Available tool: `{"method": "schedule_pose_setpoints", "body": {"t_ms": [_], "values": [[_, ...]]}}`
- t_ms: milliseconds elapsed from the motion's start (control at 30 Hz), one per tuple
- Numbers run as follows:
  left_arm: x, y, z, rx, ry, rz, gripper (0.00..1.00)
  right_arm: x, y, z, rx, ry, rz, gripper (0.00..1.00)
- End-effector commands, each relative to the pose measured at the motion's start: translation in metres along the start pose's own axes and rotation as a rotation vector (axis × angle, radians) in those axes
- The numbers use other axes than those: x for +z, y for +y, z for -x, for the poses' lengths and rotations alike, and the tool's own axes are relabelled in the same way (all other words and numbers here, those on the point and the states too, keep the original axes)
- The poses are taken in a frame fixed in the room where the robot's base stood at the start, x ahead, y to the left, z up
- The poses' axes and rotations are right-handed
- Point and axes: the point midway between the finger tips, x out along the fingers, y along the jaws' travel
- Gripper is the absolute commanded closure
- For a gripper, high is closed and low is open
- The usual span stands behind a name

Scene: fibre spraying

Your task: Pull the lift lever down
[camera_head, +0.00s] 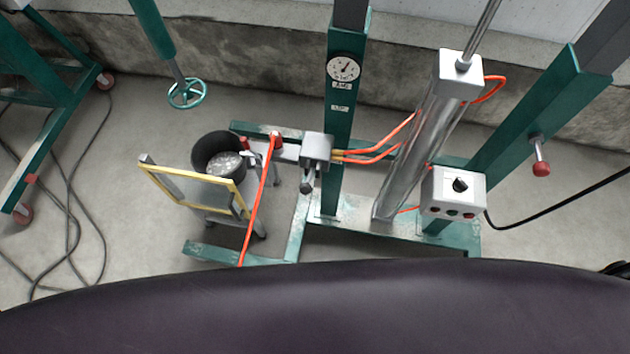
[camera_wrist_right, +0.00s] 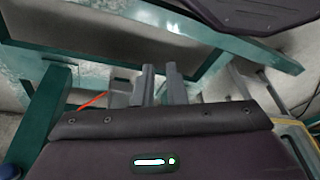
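In the head view a grey valve block (camera_head: 317,147) sits on the green frame, and a short lever with a dark knob (camera_head: 307,187) hangs from its front. A second lever with a red knob (camera_head: 541,168) sticks out of the right green post. I cannot tell from the frames which is the lift lever. My right gripper (camera_wrist_right: 160,70) shows only in the right wrist view; its two grey fingers are apart, with nothing clearly held between them. My left gripper is in neither view.
A white control box (camera_head: 454,192) and a silver cylinder (camera_head: 418,150) stand right of the valve block. A black pot (camera_head: 215,150) and a yellow-edged panel (camera_head: 195,190) stand left. An orange hose (camera_head: 258,210) crosses in front. Cables (camera_head: 75,190) lie on the left floor.

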Motion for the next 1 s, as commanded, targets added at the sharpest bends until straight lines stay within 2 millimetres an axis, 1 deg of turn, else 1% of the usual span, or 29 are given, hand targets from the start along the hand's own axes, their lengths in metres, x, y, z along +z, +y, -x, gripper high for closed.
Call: {"method": "schedule_pose_setpoints", "body": {"t_ms": [33,67,100,167,200,267,300,367,400,467,500,533,600,700,800,833,1000], "values": [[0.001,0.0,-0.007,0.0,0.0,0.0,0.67,-0.043,0.011,-0.001,-0.032,0.095,-0.003,0.95],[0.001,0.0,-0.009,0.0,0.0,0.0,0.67,-0.068,0.013,0.001,-0.061,0.153,-0.006,0.99],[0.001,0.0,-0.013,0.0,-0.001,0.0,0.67,-0.103,0.016,0.008,-0.105,0.232,-0.009,1.0],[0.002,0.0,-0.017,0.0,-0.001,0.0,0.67,-0.155,0.018,0.024,-0.182,0.348,-0.006,1.0],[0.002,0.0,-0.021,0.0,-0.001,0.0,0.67,-0.188,0.018,0.038,-0.24,0.422,-0.001,1.0],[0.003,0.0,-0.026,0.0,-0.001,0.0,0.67,-0.234,0.015,0.066,-0.337,0.524,0.015,1.0],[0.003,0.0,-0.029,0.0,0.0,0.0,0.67,-0.262,0.011,0.088,-0.409,0.586,0.031,1.0],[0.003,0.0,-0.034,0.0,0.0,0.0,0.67,-0.298,0.002,0.125,-0.526,0.664,0.063,1.0],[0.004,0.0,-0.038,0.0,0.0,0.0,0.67,-0.317,-0.006,0.151,-0.608,0.704,0.089,1.0],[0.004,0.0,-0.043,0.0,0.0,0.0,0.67,-0.337,-0.018,0.191,-0.73,0.744,0.133,1.0],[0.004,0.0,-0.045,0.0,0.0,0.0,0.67,-0.345,-0.026,0.216,-0.807,0.756,0.162,1.0],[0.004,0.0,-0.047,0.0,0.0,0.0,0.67,-0.349,-0.032,0.233,-0.859,0.76,0.183,1.0],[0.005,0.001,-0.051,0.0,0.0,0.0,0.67,-0.352,-0.044,0.267,-0.965,0.754,0.228,1.0],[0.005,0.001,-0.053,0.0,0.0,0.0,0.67,-0.35,-0.056,0.301,-1.07,0.727,0.274,1.0],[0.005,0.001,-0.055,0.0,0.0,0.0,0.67,-0.347,-0.061,0.319,-1.126,0.705,0.298,1.0],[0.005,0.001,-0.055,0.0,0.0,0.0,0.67,-0.346,-0.062,0.322,-1.135,0.702,0.302,1.0],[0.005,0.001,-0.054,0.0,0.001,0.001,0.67,-0.345,-0.064,0.326,-1.147,0.695,0.305,1.0]]}}
